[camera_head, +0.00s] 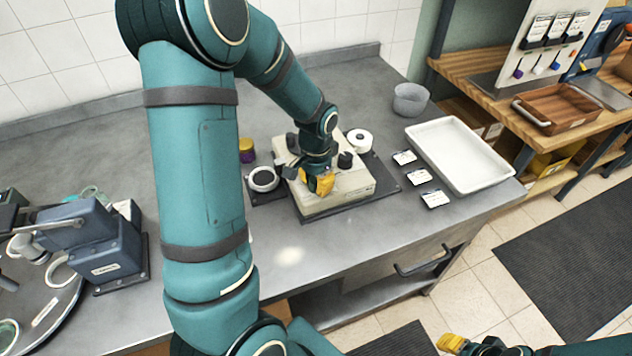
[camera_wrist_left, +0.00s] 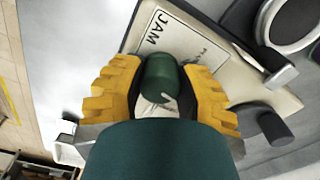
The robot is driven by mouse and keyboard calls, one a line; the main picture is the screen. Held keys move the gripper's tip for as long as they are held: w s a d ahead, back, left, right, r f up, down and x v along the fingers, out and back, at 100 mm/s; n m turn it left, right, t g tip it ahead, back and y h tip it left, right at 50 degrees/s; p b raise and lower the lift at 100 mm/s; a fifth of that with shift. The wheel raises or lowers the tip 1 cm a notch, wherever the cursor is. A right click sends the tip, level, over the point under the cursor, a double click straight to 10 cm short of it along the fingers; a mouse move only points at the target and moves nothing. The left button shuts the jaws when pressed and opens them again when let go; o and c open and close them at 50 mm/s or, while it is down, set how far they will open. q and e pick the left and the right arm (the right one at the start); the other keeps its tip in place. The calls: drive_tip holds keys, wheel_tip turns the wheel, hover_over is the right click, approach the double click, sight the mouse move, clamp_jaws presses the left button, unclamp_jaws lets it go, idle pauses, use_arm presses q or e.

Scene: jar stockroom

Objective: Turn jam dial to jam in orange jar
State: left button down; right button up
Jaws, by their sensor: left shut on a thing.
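The jam dial is a dark green knob (camera_wrist_left: 160,75) on the face of a cream machine (camera_head: 345,200). The wrist view shows a plate beside it lettered JAM (camera_wrist_left: 158,28) and a pale line near the knob's lower edge. My left gripper (camera_head: 320,184) is shut on the knob, one yellow finger on each side. The gripper hides the knob in the head view, and part of the dial plate is covered. My right gripper (camera_head: 462,345) is at the bottom right edge, over the floor; its jaws are unclear. I cannot make out an orange jar.
A purple and yellow jar (camera_head: 246,151) and a round white-rimmed piece (camera_head: 263,179) are left of the machine. A white tray (camera_head: 462,118), several label cards (camera_head: 417,178) and a grey bowl (camera_head: 410,99) are right. A blue-grey device (camera_head: 95,240) stands far left.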

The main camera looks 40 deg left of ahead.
sight(316, 178)
use_arm(q)
drive_tip(key=shift+n, duration=1.3)
drive_tip(key=c, duration=0.6)
unclamp_jaws()
wheel_tip(316, 178, up, 12)
